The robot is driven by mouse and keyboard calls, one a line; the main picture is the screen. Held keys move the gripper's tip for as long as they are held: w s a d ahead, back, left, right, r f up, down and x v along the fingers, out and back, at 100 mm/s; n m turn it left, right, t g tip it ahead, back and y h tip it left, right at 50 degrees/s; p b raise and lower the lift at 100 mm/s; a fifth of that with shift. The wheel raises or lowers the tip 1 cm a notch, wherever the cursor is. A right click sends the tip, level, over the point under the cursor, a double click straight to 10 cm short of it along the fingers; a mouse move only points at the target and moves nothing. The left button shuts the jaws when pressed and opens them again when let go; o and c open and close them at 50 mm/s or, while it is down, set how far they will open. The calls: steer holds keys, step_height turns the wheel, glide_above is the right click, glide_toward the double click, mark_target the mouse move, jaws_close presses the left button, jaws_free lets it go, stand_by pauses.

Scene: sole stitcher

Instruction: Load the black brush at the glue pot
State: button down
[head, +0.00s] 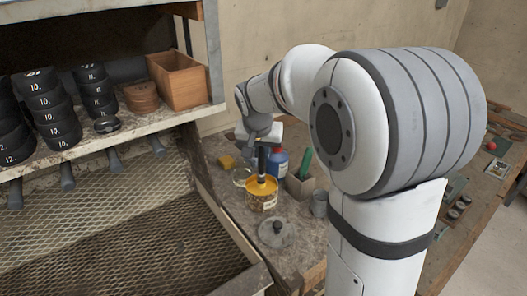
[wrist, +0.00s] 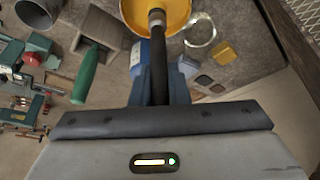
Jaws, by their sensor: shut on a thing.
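My gripper (wrist: 158,85) is shut on the black brush (wrist: 157,50), whose dark handle runs between the fingers in the wrist view. The brush (head: 262,161) points down in the head view. Its lower end is at the yellow opening of the glue pot (head: 262,200), and the pot hides the tip or it is too small to make out. The glue pot (wrist: 140,12) is cut off by the top edge in the wrist view. A grey lid (head: 277,234) with a knob lies on the bench in front of the pot.
A blue bottle (head: 278,162) stands behind the pot. A grey box with a green-handled tool (head: 304,162) and a grey cup (head: 319,203) are to the right. A glass dish (head: 241,176) and yellow block (head: 226,162) are to the left. A mesh tray (head: 110,240) fills the lower left.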

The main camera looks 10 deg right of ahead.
steer(key=shift+r+p, duration=1.55)
steer(key=shift+r, duration=1.3)
steer(key=shift+f, duration=0.1)
